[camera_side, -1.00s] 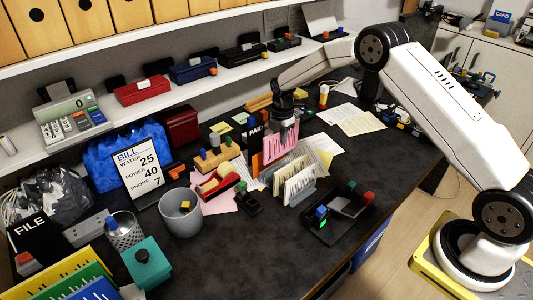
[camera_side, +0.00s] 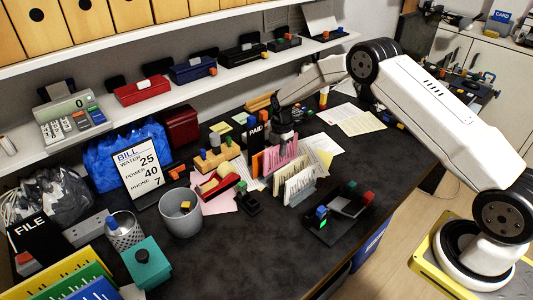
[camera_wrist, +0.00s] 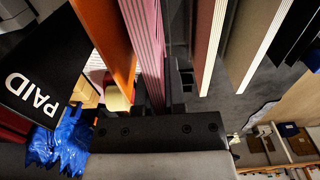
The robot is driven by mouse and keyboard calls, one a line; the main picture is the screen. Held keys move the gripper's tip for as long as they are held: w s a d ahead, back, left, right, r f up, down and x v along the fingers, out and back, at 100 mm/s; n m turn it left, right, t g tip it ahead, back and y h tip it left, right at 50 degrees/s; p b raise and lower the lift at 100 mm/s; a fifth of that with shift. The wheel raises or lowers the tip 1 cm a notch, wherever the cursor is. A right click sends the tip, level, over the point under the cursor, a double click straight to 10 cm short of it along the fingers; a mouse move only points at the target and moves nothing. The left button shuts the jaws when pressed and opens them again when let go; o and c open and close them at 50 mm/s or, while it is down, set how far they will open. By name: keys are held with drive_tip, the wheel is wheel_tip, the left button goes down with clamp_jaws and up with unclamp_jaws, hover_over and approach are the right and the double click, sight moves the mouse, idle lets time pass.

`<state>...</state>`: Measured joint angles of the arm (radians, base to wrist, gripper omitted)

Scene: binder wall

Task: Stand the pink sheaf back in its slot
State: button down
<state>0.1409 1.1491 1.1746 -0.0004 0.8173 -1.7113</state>
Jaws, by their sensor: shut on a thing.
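The pink sheaf (camera_side: 281,154) is upright in the side view, among the row of sheaves in the desk rack (camera_side: 302,196). My gripper (camera_side: 284,136) is above it and shut on its upper part. In the wrist view the pink sheaf (camera_wrist: 146,35) runs up from between my fingertips (camera_wrist: 152,92). An orange divider (camera_wrist: 106,35) stands close on its left there, with a gap on its right before a cream-edged sheaf (camera_wrist: 212,45). The sheaf's bottom edge is hidden, so I cannot tell whether it touches the rack floor.
White sheaves (camera_side: 296,183) stand in front of the pink one. A black PAID sign (camera_side: 256,131) stands just behind left. A black tray (camera_side: 338,215) with coloured blocks is to the right, and a grey cup (camera_side: 181,220) is left. The front middle desk is clear.

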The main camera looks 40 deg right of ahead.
sight(280, 162)
drive_tip(key=shift+f, duration=0.35)
drive_tip(key=shift+f, duration=1.7)
idle(1.6)
drive_tip(key=shift+f, duration=0.3)
drive_tip(key=shift+f, duration=0.35)
idle(0.5)
drive_tip(key=c, duration=0.6)
unclamp_jaws()
drive_tip(key=shift+r, duration=0.1)
